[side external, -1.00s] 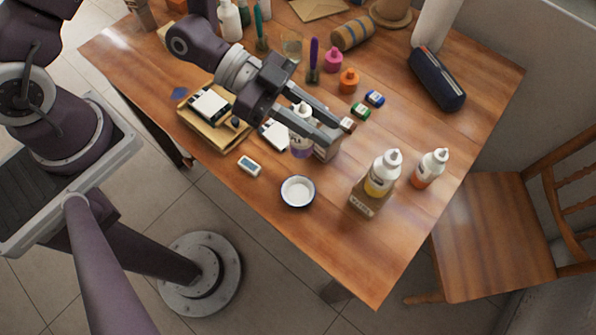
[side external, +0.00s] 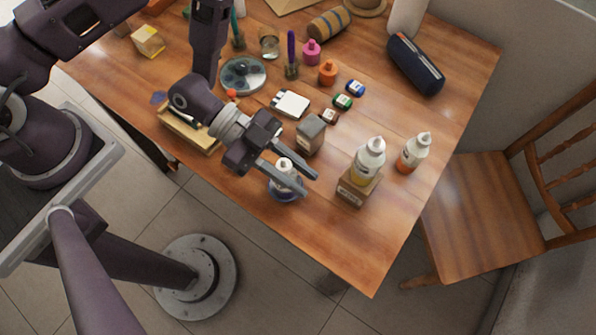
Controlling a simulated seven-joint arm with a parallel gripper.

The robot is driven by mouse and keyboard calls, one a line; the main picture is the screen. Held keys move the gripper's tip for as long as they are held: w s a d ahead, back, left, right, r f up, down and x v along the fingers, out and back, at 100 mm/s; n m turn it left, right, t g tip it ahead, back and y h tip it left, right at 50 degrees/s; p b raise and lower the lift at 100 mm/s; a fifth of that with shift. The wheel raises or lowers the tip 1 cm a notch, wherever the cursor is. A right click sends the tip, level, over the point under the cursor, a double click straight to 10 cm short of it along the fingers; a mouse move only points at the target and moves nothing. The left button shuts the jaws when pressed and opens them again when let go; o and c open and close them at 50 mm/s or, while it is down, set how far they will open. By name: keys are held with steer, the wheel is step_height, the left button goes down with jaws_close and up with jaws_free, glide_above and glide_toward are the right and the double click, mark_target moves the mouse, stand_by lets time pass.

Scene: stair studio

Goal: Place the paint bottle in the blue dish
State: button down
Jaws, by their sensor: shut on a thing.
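My gripper (side external: 308,184) is shut on a paint bottle (side external: 284,168) with a white nozzle cap, near the table's front edge. The bottle looks upright, with its lower part mostly hidden behind the fingers. The blue-rimmed white dish (side external: 284,197) is directly below the bottle and mostly covered by it and the gripper. I cannot tell whether the bottle's base touches the dish or hangs just above it.
A grey-topped block (side external: 311,134) stands just behind the gripper. To the right are a yellow-labelled bottle (side external: 369,161) on a wooden block (side external: 351,192) and an orange-labelled bottle (side external: 413,153). Small paint pots stand behind. The table's front right is clear.

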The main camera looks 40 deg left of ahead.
steer(key=c, duration=1.2)
jaws_free()
steer(key=shift+f, duration=0.1)
steer(key=w+v, duration=0.1)
steer(key=v, duration=1.1)
steer(key=w+a+r+t+y, duration=0.1)
steer(key=w+a+t+y, duration=0.2)
steer(key=w+a+y, duration=0.4)
steer(key=w+a+r+n+t+y, duration=0.3)
steer(key=w+a+r+n+y, duration=0.15)
steer(key=w+a+r, duration=0.35)
steer(key=s+a+r+n+y, duration=0.35)
steer(key=s+r+n, duration=0.65)
steer(key=s+r, duration=0.35)
steer(key=s+d+n, duration=0.1)
steer(key=s, duration=0.2)
steer(key=s+d+r+g+h, duration=0.1)
steer(key=s, duration=0.2)
steer(key=s+d+r+n, duration=0.1)
steer(key=s+d, duration=0.1)
steer(key=s, duration=0.1)
steer(key=shift+s+d+r+n+g+h, duration=0.1)
steer(key=shift+s+r+n+g+h, duration=0.15)
steer(key=shift+n+g+h, duration=0.1)
